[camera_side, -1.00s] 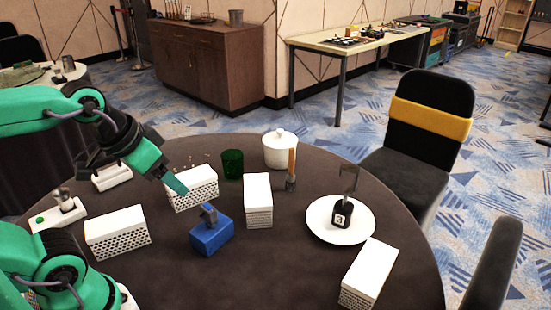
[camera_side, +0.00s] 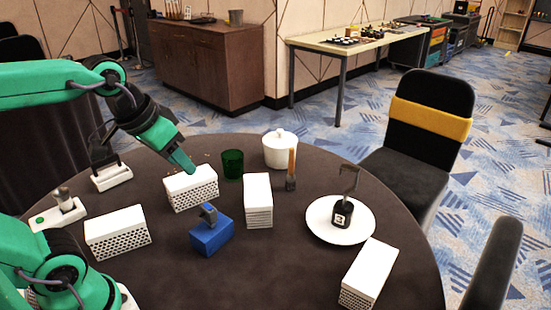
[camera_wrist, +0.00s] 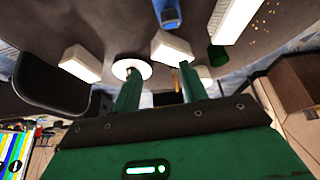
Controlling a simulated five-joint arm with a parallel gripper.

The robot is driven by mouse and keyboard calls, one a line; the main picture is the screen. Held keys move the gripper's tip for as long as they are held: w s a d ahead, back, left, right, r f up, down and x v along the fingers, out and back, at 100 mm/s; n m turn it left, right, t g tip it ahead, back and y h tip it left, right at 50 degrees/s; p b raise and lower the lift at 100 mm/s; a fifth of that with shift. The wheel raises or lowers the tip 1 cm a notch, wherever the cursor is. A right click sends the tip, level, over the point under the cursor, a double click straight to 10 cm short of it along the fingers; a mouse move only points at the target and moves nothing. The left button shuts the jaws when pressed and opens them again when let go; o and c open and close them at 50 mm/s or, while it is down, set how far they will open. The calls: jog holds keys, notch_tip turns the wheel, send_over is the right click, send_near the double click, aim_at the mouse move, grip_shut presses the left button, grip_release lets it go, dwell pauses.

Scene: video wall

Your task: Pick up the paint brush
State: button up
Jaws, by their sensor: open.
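What looks like the paint brush (camera_side: 291,170) stands upright on the round dark table (camera_side: 290,285), with an orange-brown upper part and a darker lower part. In the wrist view, a small brown piece (camera_wrist: 176,80) that seems to be the brush shows between the fingers, partly hidden by one of them. My gripper (camera_side: 187,165) is above the table near a white perforated box (camera_side: 192,190), to the left of the brush and apart from it. In the wrist view my gripper (camera_wrist: 160,88) has its two green fingers spread, with nothing held.
A green cup (camera_side: 232,164) and white lidded pot (camera_side: 280,150) stand behind and beside the brush. A white box (camera_side: 258,200) is in front. A blue block (camera_side: 211,235), more white boxes and a plate (camera_side: 318,226) bearing a dark bottle (camera_side: 342,214) occupy the table.

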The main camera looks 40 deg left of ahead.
jog(key=w+r+n+g, duration=0.15)
jog(key=w+r, duration=0.25)
jog(key=w, duration=0.6)
jog(key=n+g, duration=0.4)
jog(key=n, duration=0.1)
send_over(291, 174)
jog(key=shift+m+t, duration=0.25)
jog(key=f, duration=1.3)
jog(key=shift+a, duration=0.2)
jog(key=shift+w+f, duration=0.3)
jog(key=shift+f, duration=0.25)
jog(key=shift+f, duration=0.15)
jog(key=shift+a+f, duration=0.1)
jog(key=shift+f, duration=3.65)
